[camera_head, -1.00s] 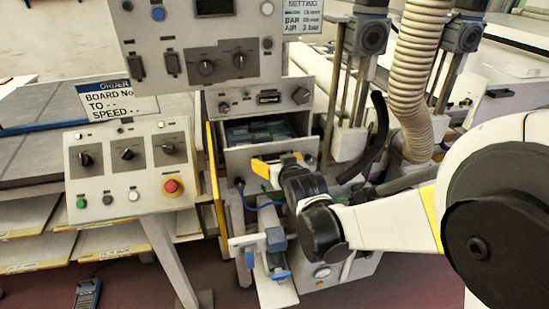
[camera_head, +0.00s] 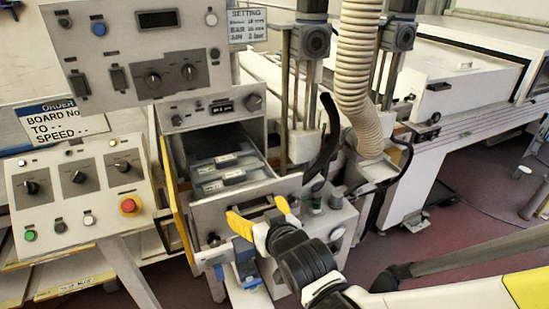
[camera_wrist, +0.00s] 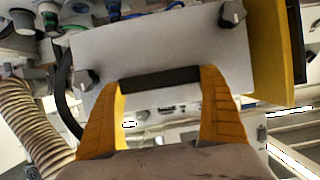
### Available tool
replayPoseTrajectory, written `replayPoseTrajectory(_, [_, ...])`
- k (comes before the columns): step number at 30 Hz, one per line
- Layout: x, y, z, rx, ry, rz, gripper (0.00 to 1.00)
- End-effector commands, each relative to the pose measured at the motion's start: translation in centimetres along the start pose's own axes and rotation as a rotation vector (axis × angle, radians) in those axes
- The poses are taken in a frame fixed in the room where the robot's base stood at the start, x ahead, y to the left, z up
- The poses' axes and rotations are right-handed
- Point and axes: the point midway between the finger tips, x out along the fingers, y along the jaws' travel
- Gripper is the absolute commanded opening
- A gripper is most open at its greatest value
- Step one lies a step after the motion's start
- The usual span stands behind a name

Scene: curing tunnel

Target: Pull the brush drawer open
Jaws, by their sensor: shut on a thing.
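The brush drawer (camera_head: 203,217) stands pulled out from the grey cabinet in the head view, with several flat, labelled pale items lying inside it. Its front panel (camera_wrist: 190,52) fills the upper middle of the wrist view, with a dark bar handle (camera_wrist: 160,79) across it. My gripper (camera_head: 258,215), with yellow fingers, is at the drawer front. In the wrist view my gripper (camera_wrist: 160,88) has one finger at each end of the handle and is shut on it.
A control panel with a red emergency button (camera_head: 129,206) stands left of the drawer. A ribbed hose (camera_head: 357,75) and a black curved hose (camera_head: 325,135) are to the right. A yellow panel (camera_head: 178,205) stands close along the drawer's left side.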

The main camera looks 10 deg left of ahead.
Motion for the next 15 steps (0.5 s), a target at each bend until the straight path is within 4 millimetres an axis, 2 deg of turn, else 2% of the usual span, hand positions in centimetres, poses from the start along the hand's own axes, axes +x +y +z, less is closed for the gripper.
replayPoseTrajectory(10, [-0.11,-0.01,-0.04,0.0,0.002,0.0,0.48])
replayPoseTrajectory(11, [-0.11,-0.01,-0.04,0.0,0.002,0.0,0.92])
replayPoseTrajectory(12, [-0.1,-0.01,-0.04,0.0,0.002,0.0,1.0])
replayPoseTrajectory(15, [-0.1,0.0,-0.02,0.0,0.002,0.0,1.0])
